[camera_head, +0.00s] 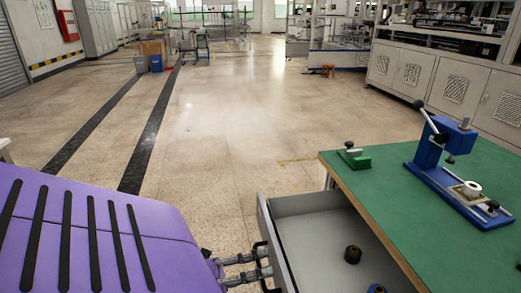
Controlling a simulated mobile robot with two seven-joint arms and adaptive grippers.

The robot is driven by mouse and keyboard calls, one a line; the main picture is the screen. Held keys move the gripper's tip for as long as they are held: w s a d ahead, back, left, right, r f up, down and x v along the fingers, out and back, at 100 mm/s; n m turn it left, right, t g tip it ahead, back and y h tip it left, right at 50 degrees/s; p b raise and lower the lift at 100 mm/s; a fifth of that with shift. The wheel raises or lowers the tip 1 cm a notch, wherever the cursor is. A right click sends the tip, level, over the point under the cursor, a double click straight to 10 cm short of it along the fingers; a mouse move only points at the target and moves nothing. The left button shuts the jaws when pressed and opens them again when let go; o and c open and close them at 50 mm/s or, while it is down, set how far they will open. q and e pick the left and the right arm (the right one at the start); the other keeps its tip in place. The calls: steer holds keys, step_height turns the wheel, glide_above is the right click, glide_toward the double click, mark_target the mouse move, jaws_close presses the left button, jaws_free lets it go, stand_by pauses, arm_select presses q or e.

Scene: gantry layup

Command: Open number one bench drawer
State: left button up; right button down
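The bench drawer (283,262) is a grey tray pulled out from under the green-topped bench (420,215). Its inside is in view, with a dark round part (352,254) and a dark part with blue (377,287) on its floor. My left gripper (264,262) is at the drawer's front face, its two metal fingers reaching right to dark pieces at the handle. The fingers stand a little apart. The handle is hard to tell from the fingertips, so I cannot see how firmly it is held. My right gripper is not in view.
A blue lever press (436,150) and a small green fixture (353,157) stand on the bench top. Grey cabinets (450,85) line the back right. The floor left of the drawer and beyond it is clear.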

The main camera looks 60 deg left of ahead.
arm_select(q)
steer(key=v, duration=1.2)
